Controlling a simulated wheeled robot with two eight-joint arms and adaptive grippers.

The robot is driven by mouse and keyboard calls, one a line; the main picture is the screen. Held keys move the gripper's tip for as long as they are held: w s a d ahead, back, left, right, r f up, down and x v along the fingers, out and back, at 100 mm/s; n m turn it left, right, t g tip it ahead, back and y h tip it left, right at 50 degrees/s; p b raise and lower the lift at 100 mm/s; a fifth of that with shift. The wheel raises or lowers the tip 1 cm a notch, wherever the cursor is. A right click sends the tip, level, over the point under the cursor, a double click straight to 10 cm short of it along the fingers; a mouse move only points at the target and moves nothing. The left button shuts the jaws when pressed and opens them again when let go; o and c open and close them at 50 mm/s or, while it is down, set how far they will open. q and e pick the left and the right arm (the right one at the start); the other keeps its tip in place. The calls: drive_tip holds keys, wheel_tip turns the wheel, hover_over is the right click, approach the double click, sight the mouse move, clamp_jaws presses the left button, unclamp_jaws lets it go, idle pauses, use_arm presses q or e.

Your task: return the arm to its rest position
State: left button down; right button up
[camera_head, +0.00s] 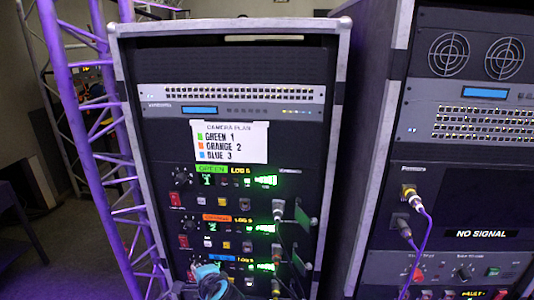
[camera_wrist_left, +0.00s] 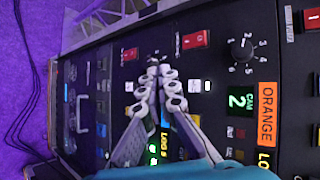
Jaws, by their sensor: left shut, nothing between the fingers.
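My left gripper (camera_head: 208,276) shows at the bottom of the head view, a blue-teal part in front of the lowest unit of the middle rack. In the left wrist view, its two grey fingers (camera_wrist_left: 157,70) are shut together with nothing between them. They are over the dark rack panel, near a red switch (camera_wrist_left: 196,39) and the orange-labelled unit (camera_wrist_left: 267,100). Whether the fingertips touch the panel cannot be told. My right gripper is in neither view.
The middle rack (camera_head: 235,55) carries a camera plan card (camera_head: 229,142) and units labelled green, orange and blue. Cables hang from connectors at its right. A second rack (camera_head: 470,150) with plugged cables stands right. A purple-lit truss (camera_head: 75,110) stands left, with floor beyond.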

use_arm(q)
drive_tip(key=s+d+n+g+h, duration=0.1)
drive_tip(key=s+d+n+h, duration=0.2)
drive_tip(key=s+n, duration=0.3)
drive_tip(key=s+d+n+g+h, duration=0.1)
drive_tip(key=s+d+n+h, duration=0.2)
drive_tip(key=s, duration=1.2)
drive_tip(key=n+h, duration=0.1)
drive_tip(key=n, duration=0.2)
drive_tip(key=shift+r, duration=0.35)
